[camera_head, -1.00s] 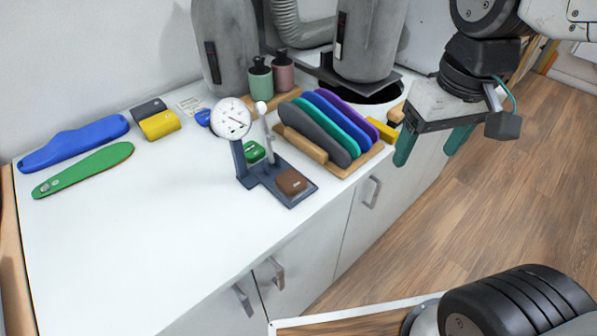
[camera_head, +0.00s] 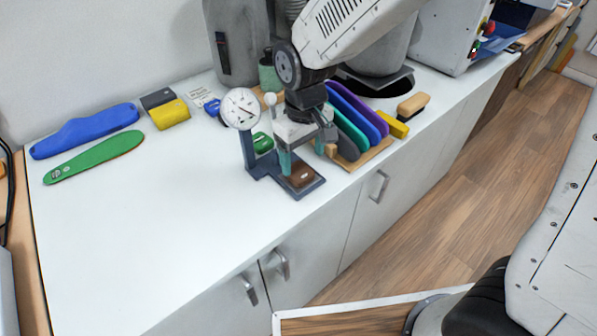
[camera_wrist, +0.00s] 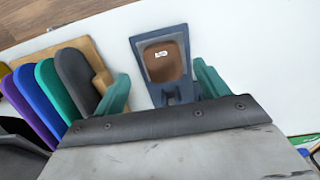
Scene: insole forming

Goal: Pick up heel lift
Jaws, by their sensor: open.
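The heel lift appears to be a small brown wedge-like piece (camera_head: 302,176) with a white label, lying on the dark blue base of the dial gauge (camera_head: 241,108). In the wrist view the brown heel lift (camera_wrist: 165,63) lies ahead of and between the fingers' lines. My gripper (camera_head: 303,157) is open above the gauge base, with its teal fingers apart and nothing between them. In the wrist view my gripper (camera_wrist: 162,88) has one finger on each side of the gauge base. I cannot tell the exact height gap.
A wooden rack (camera_head: 374,154) of several coloured insoles stands close at the right. Blue (camera_head: 85,131) and green (camera_head: 94,157) insoles and a yellow block (camera_head: 170,114) lie left. The front left of the counter is clear.

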